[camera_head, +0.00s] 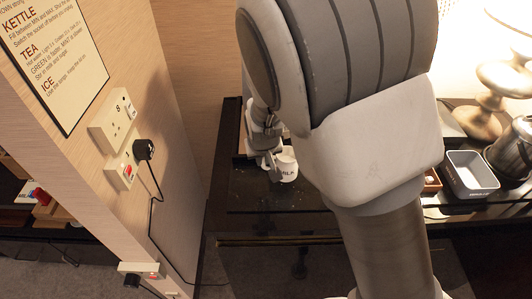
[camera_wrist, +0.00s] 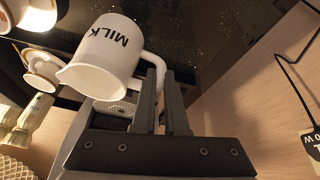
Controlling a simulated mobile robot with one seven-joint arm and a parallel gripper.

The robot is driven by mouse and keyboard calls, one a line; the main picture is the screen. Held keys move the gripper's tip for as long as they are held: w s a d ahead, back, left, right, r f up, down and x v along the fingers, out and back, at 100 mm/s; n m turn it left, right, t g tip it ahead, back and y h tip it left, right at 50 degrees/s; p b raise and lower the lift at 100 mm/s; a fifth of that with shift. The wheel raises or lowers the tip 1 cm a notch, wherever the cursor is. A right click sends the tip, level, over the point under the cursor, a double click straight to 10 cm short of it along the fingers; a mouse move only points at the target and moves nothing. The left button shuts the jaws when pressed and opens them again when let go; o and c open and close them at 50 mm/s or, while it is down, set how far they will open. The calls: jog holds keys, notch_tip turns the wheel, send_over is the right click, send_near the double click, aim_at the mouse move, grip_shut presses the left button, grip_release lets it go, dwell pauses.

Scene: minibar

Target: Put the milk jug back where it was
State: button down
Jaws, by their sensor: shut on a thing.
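The white milk jug (camera_head: 288,170) has MILK in black letters on its side. In the wrist view the jug (camera_wrist: 108,50) looks tilted, with its spout toward the lower left. My gripper (camera_wrist: 163,80) is shut on its handle (camera_wrist: 155,62) at the right of the jug. In the head view my gripper (camera_head: 270,158) is just left of the jug, over the dark counter (camera_head: 245,190). My arm hides much of the counter's middle. I cannot tell whether the jug's base touches the counter.
A panelled wall with sockets and a plug (camera_head: 143,149) stands left of the counter. Small white ware (camera_wrist: 42,70) sits left of the jug in the wrist view.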

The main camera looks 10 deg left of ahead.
jog(key=shift+a+f, duration=0.2)
jog(key=shift+f, duration=0.9)
jog(key=shift+a+f, duration=0.15)
jog(key=shift+f, duration=0.95)
jog(key=shift+f, duration=0.15)
jog(key=c, duration=1)
grip_release()
jog(key=shift+s, duration=0.1)
jog(key=shift+o, duration=0.2)
